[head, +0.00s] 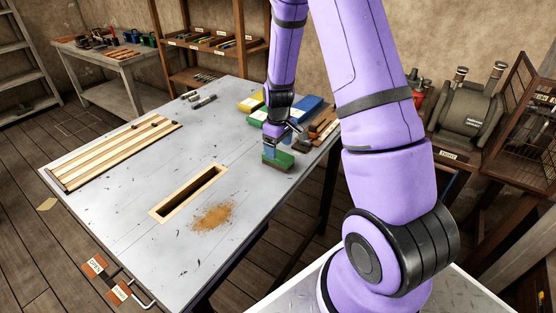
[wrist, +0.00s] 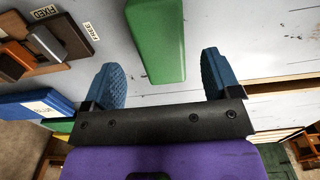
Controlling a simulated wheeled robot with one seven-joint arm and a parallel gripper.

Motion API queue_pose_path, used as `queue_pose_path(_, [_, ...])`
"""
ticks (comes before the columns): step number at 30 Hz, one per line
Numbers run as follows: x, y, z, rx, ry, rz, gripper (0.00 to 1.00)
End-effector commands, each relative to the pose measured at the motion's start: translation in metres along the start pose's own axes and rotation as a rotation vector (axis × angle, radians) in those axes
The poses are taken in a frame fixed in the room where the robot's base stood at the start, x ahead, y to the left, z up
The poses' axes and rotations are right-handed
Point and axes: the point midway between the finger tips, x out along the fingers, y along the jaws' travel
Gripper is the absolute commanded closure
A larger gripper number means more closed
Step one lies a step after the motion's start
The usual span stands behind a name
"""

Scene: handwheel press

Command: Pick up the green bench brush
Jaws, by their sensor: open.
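The green bench brush (head: 280,163) lies on the grey table near its right edge in the head view. In the wrist view the green brush (wrist: 156,40) runs away from my gripper, its near end between the two blue fingers in the picture. My gripper (head: 271,146) is at the brush, pointing down from above. In the wrist view my gripper (wrist: 164,74) is open, with a gap showing on each side of the brush. Part of the brush top is hidden by the gripper in the head view.
Brown wooden pieces (head: 324,122) and blue and yellow boxes (head: 250,104) stand behind the brush. A slotted opening (head: 160,213) and a brown dust pile (head: 213,215) are to its left. A slatted board (head: 115,152) lies at far left.

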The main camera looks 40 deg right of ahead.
Motion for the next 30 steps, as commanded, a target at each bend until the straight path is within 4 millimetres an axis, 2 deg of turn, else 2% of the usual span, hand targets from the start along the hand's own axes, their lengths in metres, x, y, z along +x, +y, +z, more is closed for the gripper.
queue_pose_path(3, [0.019, -0.002, 0.000, -0.001, -0.004, -0.002, 0.17])
queue_pose_path(7, [0.034, -0.002, 0.000, 0.000, -0.003, -0.002, 0.17])
queue_pose_path(17, [0.041, -0.002, -0.001, -0.001, -0.001, 0.000, 0.17])
queue_pose_path(20, [0.041, -0.002, -0.001, -0.001, -0.001, 0.000, 0.35])
queue_pose_path(24, [0.040, -0.002, 0.000, 0.000, -0.001, 0.000, 0.68])
queue_pose_path(25, [0.040, -0.002, 0.000, 0.000, -0.001, 0.000, 0.73])
queue_pose_path(30, [0.040, -0.002, -0.001, 0.000, -0.001, 0.000, 0.73])
